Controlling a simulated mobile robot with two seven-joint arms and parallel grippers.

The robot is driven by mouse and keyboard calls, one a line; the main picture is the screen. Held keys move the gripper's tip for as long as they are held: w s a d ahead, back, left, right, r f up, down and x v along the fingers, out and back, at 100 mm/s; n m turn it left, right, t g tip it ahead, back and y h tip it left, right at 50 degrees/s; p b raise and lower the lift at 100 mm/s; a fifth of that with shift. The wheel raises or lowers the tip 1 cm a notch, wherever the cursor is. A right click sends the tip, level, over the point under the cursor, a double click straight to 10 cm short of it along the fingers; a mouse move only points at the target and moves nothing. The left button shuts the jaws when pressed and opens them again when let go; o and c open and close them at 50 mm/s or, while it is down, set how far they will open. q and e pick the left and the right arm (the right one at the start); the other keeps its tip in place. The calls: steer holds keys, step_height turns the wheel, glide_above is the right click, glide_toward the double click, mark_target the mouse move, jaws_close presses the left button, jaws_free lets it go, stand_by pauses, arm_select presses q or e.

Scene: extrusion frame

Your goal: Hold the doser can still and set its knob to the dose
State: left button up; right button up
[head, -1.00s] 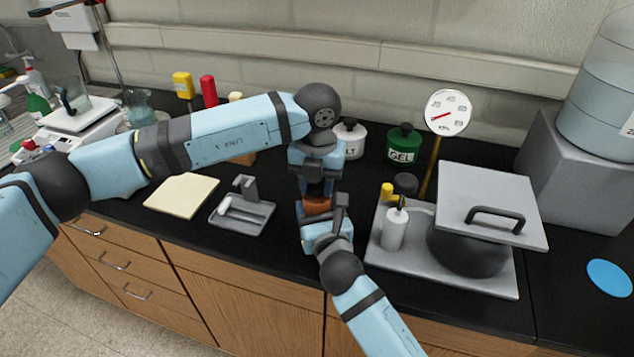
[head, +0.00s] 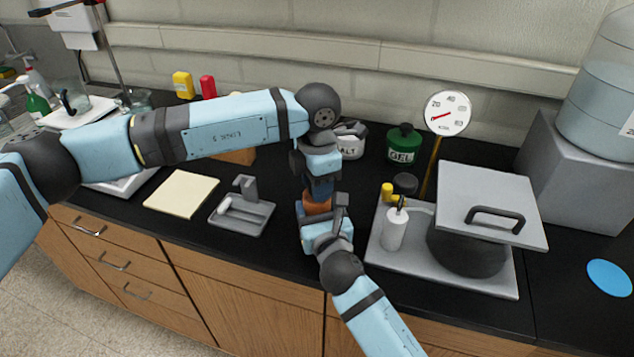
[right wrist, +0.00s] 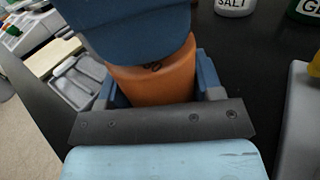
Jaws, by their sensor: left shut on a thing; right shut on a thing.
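The orange doser can (head: 316,204) stands near the counter's front edge, mostly covered by my grippers. In the right wrist view its orange side (right wrist: 155,82) shows with a small dark marking, partly covered. My right gripper (right wrist: 158,92) is shut on the can, with a blue finger on each side; it also shows in the head view (head: 318,212). My left gripper (head: 319,187) points down from above and is shut at the top of the can, where the knob is hidden. The knob's setting cannot be read.
A grey tray (head: 377,250) with a lidded pot (head: 463,250) and white bottle (head: 394,230) stands right. A small grey tray (head: 258,220) and pale pad (head: 182,194) lie left. Salt (head: 350,140) and gel (head: 404,146) jars and a round dial (head: 447,113) stand behind.

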arm_select(q)
steer(key=m, duration=0.4)
steer(key=shift+m, duration=0.3)
steer(key=m, duration=0.9)
steer(key=shift+m, duration=1.8)
steer(key=o, duration=0.9)
steer(key=shift+o, duration=0.2)
step_height(320, 180, up, 12)
